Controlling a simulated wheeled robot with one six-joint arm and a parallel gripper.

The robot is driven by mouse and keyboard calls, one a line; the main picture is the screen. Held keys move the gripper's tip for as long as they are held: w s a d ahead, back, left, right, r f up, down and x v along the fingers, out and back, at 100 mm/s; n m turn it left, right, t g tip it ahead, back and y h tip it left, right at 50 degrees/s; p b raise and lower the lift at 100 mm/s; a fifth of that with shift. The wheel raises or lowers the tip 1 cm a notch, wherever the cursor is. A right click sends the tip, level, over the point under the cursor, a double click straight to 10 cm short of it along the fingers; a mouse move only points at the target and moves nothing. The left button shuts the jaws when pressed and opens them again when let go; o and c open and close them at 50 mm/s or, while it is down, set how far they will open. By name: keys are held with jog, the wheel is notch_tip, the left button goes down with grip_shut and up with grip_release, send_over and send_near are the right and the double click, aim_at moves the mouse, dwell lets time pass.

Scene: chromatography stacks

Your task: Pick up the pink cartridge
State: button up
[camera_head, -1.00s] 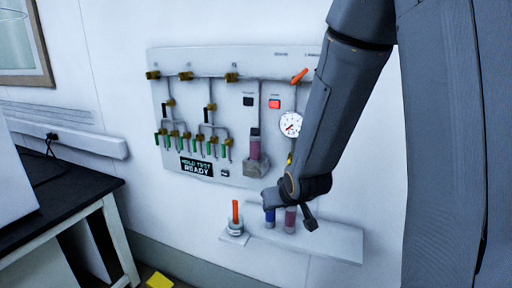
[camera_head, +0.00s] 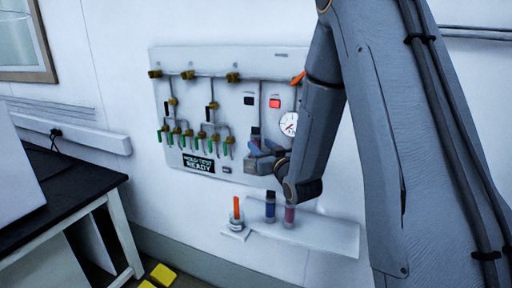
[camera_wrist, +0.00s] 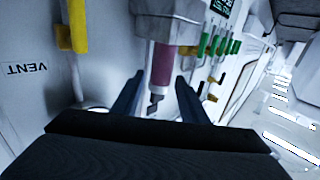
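A pink cartridge with a dark cap sits upright in the grey holder on the wall panel. In the wrist view its pink body (camera_wrist: 162,66) shows below the pale holder block (camera_wrist: 168,22), with a small grey fitting (camera_wrist: 155,102) under it. Another pinkish cartridge (camera_head: 289,216) stands on the shelf next to a blue cartridge (camera_head: 270,208).
A black bench (camera_head: 70,195) stands left.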

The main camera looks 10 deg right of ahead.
aim_at(258, 144)
jog(key=shift+w+a+f+p, duration=0.15)
jog(key=shift+w+p, duration=0.3)
jog(key=shift+w, duration=0.65)
jog(key=shift+w+a+f+p, duration=0.1)
jog(key=shift+w+a+p, duration=0.25)
jog(key=shift+w, duration=0.7)
jog(key=shift+d, duration=0.1)
jog(key=c, duration=1)
jog(key=shift+o, duration=0.2)
jog(key=shift+r, duration=0.15)
